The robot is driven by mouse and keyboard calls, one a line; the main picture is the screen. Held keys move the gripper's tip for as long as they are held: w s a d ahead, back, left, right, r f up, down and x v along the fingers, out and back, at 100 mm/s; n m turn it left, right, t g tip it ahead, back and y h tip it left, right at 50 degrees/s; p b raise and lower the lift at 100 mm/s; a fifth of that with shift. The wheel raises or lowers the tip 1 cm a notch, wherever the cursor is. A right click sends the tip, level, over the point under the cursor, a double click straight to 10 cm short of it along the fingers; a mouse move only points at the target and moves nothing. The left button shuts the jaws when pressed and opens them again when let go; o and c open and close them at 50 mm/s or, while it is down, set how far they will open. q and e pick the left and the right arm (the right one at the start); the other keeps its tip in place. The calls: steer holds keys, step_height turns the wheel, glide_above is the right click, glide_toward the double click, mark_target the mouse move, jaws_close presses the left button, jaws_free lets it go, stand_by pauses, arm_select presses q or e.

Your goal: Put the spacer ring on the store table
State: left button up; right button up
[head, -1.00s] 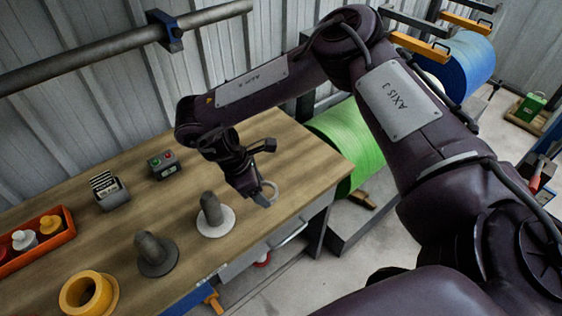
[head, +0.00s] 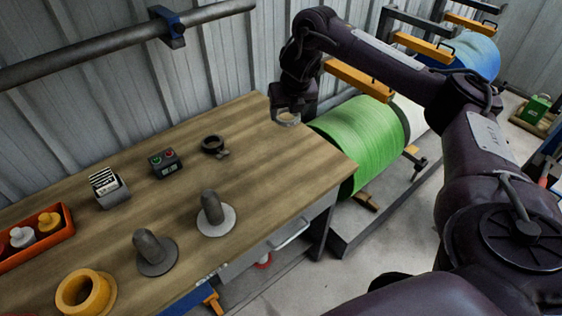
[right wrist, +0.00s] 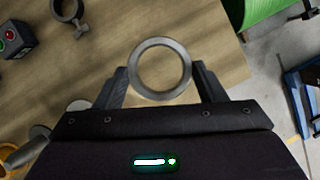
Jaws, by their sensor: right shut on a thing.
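The spacer ring, a light grey metal ring (right wrist: 132,68), is held between the two fingers of my right gripper (right wrist: 162,82). In the head view the ring (head: 288,121) hangs below my right gripper (head: 287,111), near the far right end of the wooden-topped table (head: 265,165). This is the only table in view. The wrist view shows bare wood behind the ring; its height above the wood is hard to tell. My left gripper is not in view.
A dark collar (head: 212,145), a button box (head: 165,163) and a card holder (head: 108,188) stand on the table. Two grey posts (head: 212,212) (head: 150,250), a yellow flanged ring (head: 86,292) and an orange tray (head: 38,256) are nearer. A green roll (head: 365,140) lies beyond the right edge.

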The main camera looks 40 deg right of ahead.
step_height(320, 180, down, 15)
steer(key=b, duration=0.9)
steer(key=shift+d+r, duration=0.1)
steer(key=shift+r, duration=0.1)
steer(key=shift+f+p, duration=0.25)
steer(key=shift+p, duration=0.05)
steer(key=shift+w+f, duration=0.1)
steer(key=shift+f, duration=2.25)
steer(key=o, duration=1.1)
